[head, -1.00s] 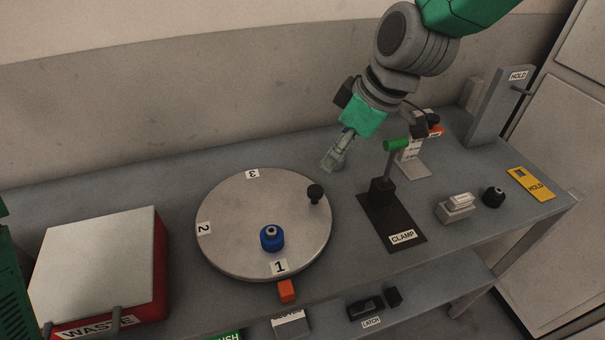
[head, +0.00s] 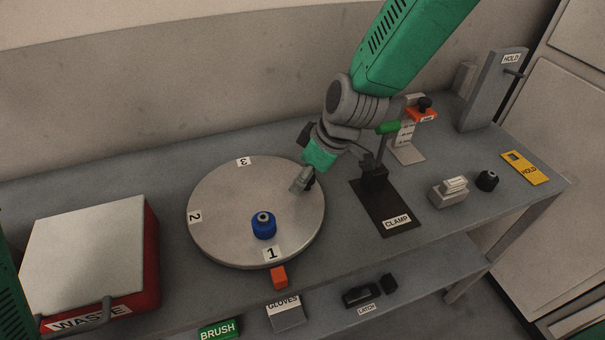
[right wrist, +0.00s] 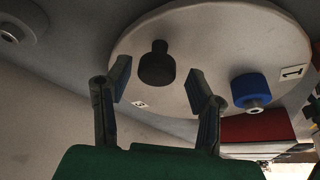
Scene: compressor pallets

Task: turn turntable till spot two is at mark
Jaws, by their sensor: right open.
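The round grey turntable (head: 225,225) lies on the bench with labels 1 (head: 272,253), 2 (head: 195,217) and 3 (head: 243,161). Label 1 is at the front, beside the orange mark block (head: 279,277); label 2 is at the left. A blue cylinder (head: 263,226) stands on the turntable behind label 1. My right gripper (head: 302,184) is over the turntable's right rim. In the right wrist view, its open fingers (right wrist: 160,84) are on either side of the black knob (right wrist: 157,63), with gaps visible. The gripper hides the knob in the head view. My left gripper is not in view.
A red waste box (head: 150,250) with a grey lid stands left of the turntable. The clamp stand (head: 385,215) is close on the right, near my right arm. A lower shelf holds labelled items.

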